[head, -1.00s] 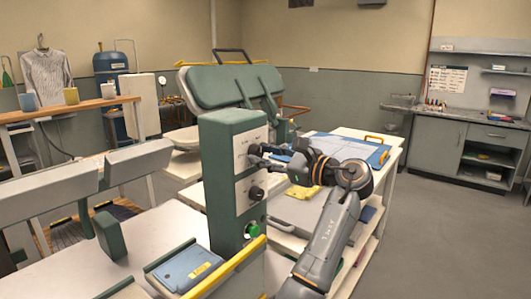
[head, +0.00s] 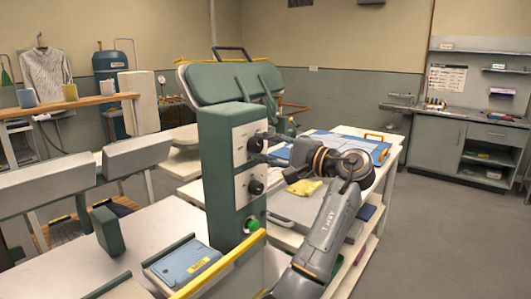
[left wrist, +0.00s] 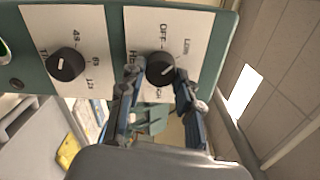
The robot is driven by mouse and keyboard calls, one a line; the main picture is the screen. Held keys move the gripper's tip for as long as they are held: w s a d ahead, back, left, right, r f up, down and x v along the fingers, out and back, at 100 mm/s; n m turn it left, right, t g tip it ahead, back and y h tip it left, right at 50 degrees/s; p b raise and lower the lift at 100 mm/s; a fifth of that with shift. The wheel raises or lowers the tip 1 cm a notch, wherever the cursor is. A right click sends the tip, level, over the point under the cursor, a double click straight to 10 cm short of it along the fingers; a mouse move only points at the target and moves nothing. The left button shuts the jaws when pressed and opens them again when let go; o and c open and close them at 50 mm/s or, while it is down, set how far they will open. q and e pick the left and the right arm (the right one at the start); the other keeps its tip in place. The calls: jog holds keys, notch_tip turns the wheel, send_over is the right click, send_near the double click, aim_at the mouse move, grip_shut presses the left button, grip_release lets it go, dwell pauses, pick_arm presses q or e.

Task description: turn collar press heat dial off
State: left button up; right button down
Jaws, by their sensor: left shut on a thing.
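The collar press control box (head: 222,160) is a green upright box with pale panels. Its upper black dial (head: 257,144) is the heat dial, with OFF and Low printed around it in the left wrist view (left wrist: 160,68). My left gripper (head: 264,147) reaches it from the right, and its two fingers (left wrist: 159,82) are shut on the dial's sides. The dial has a short white mark on its face; I cannot tell for sure which label it points at. A second black dial (head: 256,187), with numbers around it (left wrist: 66,64), sits lower on the box. My right gripper is not in view.
A green button (head: 252,224) is below the dials. The green padded press head (head: 232,85) stands behind the box. A yellow cloth (head: 303,187) and a blue board (head: 335,146) lie on the table to the right. Open floor lies further right.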

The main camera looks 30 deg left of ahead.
pick_arm(q)
jog(key=n+b, duration=0.2)
jog(key=n, duration=0.2)
jog(key=shift+n+b, duration=0.6)
jog(key=shift+n, duration=1)
jog(key=shift+r, duration=0.1)
jog(key=o, duration=1.2)
jog(key=shift+a, duration=0.1)
jog(key=shift+c, duration=0.2)
jog(key=s+d, duration=0.1)
jog(key=d, duration=1.1)
